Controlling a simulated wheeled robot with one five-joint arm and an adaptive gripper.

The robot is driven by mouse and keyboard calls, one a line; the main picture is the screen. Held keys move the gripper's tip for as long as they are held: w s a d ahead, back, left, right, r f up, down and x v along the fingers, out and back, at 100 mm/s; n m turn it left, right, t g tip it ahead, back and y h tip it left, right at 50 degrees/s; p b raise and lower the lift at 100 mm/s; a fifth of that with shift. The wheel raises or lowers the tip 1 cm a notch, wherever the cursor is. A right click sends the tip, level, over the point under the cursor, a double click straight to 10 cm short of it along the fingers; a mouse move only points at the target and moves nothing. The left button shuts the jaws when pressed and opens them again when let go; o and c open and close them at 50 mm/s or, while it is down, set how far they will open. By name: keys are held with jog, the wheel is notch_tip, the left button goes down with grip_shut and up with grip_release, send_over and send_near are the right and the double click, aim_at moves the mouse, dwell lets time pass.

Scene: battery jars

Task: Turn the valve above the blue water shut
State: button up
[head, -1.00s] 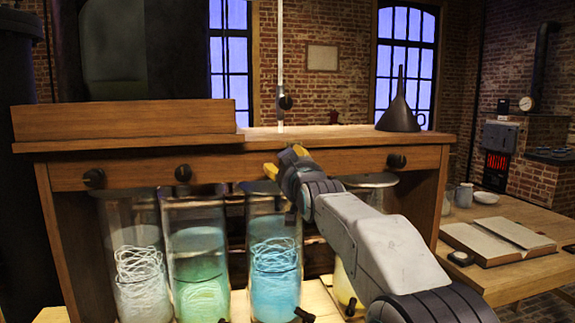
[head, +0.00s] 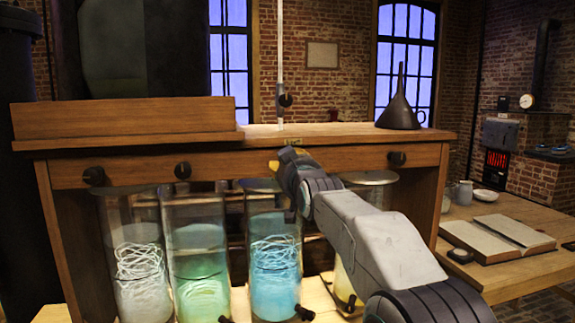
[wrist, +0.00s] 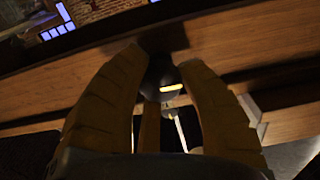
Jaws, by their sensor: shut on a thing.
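The jar of blue water (head: 272,285) stands under the wooden bench shelf, with pale coils showing inside. The valve above it is a dark round knob on the shelf's front board. My gripper and wrist hide part of the knob and the jar's upper right edge.
Similar dark knobs sit on the board, above the clear jar (head: 94,176), above the green jar (head: 182,171) and at the right (head: 396,159). A yellow jar (head: 343,285) is partly behind my arm. A black funnel (head: 399,105) stands on the shelf top.

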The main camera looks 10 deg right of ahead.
jog(key=shift+r, duration=0.3)
jog(key=shift+c, duration=0.7)
jog(key=shift+s, duration=0.1)
jog(key=shift+r+m, duration=0.1)
jog(key=shift+m, duration=0.7)
jog(key=m+b, duration=0.1)
jog(key=m, duration=0.3)
jog(key=shift+b, duration=0.35)
jog(key=m+b, duration=0.1)
jog(key=m, duration=0.3)
jog(key=shift+d, duration=0.1)
jog(key=m, duration=0.4)
jog(key=shift+b, duration=0.4)
jog(key=shift+m, duration=2.1)
jog(key=shift+f, duration=0.25)
